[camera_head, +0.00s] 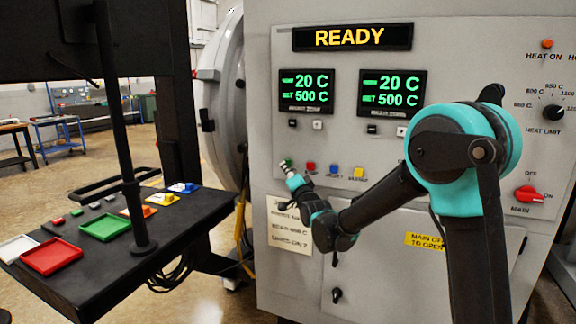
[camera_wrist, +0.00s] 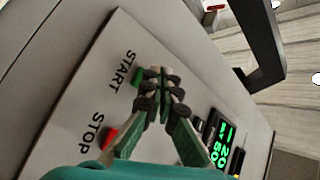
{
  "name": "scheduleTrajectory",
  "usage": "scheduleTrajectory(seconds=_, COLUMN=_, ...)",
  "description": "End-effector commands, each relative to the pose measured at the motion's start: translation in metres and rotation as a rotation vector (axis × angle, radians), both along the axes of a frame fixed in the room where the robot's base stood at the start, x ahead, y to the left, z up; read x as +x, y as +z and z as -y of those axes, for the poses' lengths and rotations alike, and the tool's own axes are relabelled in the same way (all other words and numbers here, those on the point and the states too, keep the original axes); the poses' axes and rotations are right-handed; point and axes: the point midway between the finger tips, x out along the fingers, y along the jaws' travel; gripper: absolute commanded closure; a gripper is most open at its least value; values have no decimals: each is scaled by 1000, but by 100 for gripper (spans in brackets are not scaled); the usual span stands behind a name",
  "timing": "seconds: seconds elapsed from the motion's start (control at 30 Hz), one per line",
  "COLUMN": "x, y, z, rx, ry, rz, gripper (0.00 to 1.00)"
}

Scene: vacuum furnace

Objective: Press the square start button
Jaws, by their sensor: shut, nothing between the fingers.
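The green square start button (camera_wrist: 137,76) sits on the light panel beside the word START in the wrist view. In the head view a bit of the green button (camera_head: 289,162) shows at the left end of the button row, just above my gripper's tip. My gripper (camera_wrist: 161,78) is shut and empty, with its fingertips close beside the start button in the wrist view. My gripper also shows in the head view (camera_head: 286,169), in front of the panel. I cannot tell whether it touches the button.
A red stop button (camera_wrist: 108,138) is next to start; the row also has a blue button (camera_head: 334,171) and a yellow button (camera_head: 359,173). The display (camera_head: 352,37) reads READY. A red main switch (camera_head: 529,194) is at right. A black table (camera_head: 112,270) with trays stands at left.

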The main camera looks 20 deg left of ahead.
Motion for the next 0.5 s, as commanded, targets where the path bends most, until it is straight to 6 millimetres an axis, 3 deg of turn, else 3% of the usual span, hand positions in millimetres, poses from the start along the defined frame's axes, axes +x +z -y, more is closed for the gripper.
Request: scheduleTrajectory(seconds=0.5, x=8, y=0, z=1, rx=0, ry=0, rz=0, gripper=100)
